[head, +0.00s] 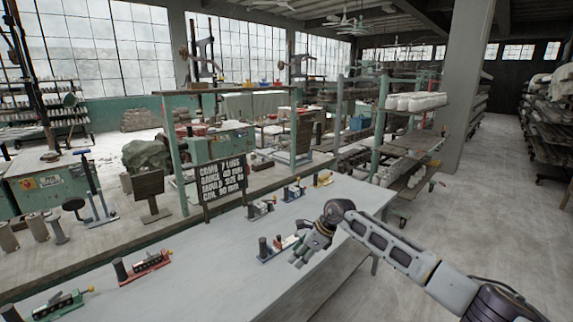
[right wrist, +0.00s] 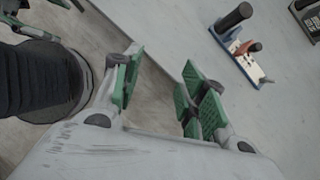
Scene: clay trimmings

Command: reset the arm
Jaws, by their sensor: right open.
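My right arm (head: 405,257) reaches in from the lower right of the head view, over the right edge of the long grey table. My right gripper (head: 300,254) is open and points down near that edge. In the right wrist view its green-padded fingers (right wrist: 160,88) stand apart with nothing between them. Beyond them show the table edge and the floor.
The grey table (head: 205,271) also bears a red fixture (head: 142,265), a green fixture (head: 60,304) and several others farther back. A black lettered sign (head: 222,176) stands behind it. A shelf rack (head: 415,143) and a pillar (head: 462,90) stand beyond; open floor (head: 480,215) lies right.

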